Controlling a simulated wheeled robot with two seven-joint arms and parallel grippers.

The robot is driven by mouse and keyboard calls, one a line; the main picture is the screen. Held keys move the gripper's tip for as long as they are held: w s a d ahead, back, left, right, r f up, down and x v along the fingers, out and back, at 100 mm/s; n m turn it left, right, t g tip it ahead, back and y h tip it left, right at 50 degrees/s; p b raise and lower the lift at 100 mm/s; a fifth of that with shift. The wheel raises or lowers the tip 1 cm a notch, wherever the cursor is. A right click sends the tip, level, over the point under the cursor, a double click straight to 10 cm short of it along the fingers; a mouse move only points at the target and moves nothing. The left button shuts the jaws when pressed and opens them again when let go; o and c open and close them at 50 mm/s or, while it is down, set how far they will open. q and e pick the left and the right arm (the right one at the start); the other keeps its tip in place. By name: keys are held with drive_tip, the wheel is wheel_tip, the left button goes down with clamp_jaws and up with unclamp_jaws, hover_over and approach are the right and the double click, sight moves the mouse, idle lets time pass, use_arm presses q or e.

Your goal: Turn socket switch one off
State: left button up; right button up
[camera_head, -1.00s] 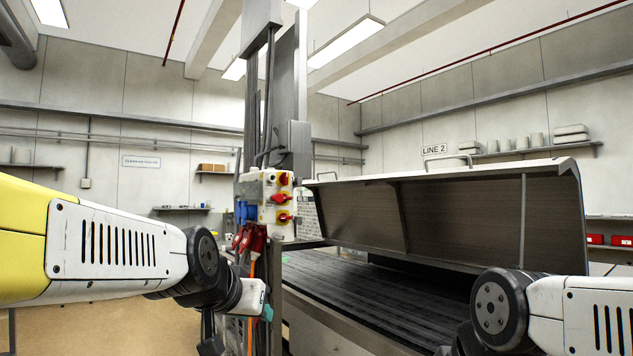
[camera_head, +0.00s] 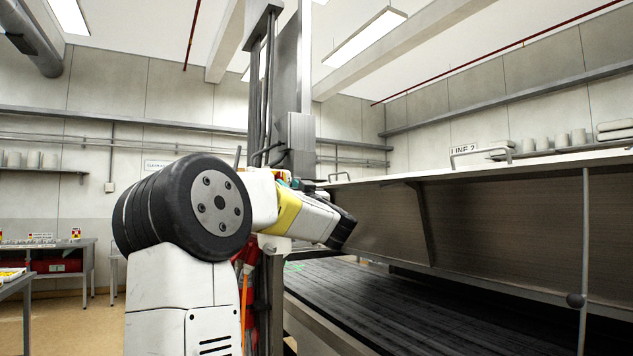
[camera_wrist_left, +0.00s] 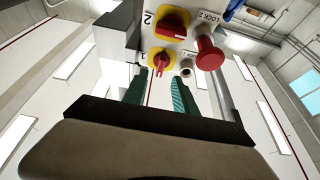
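Socket switch one (camera_wrist_left: 160,61), a red knob on a yellow plate marked "1", shows in the left wrist view. My left gripper (camera_wrist_left: 159,83) has its two green fingers apart, with the knob just past and between their tips. I cannot tell whether they touch it. Switch two (camera_wrist_left: 173,22), also red on yellow, sits above it, marked "2". In the head view my left arm covers the switch panel and the gripper cannot be made out. My right gripper is out of view.
A red push-button-like knob (camera_wrist_left: 207,52) labelled "LOCK" and a pale cylinder (camera_wrist_left: 186,67) stand close right of switch one. In the head view the raised hood (camera_head: 500,225) over the dark slatted bed (camera_head: 370,300) is at the right, with a column (camera_head: 297,140) behind the arm.

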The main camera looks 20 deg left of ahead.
use_arm(q)
drive_tip(key=x, duration=0.5)
drive_tip(key=shift+w+a+r, duration=0.1)
drive_tip(key=shift+w+a, duration=0.15)
clamp_jaws()
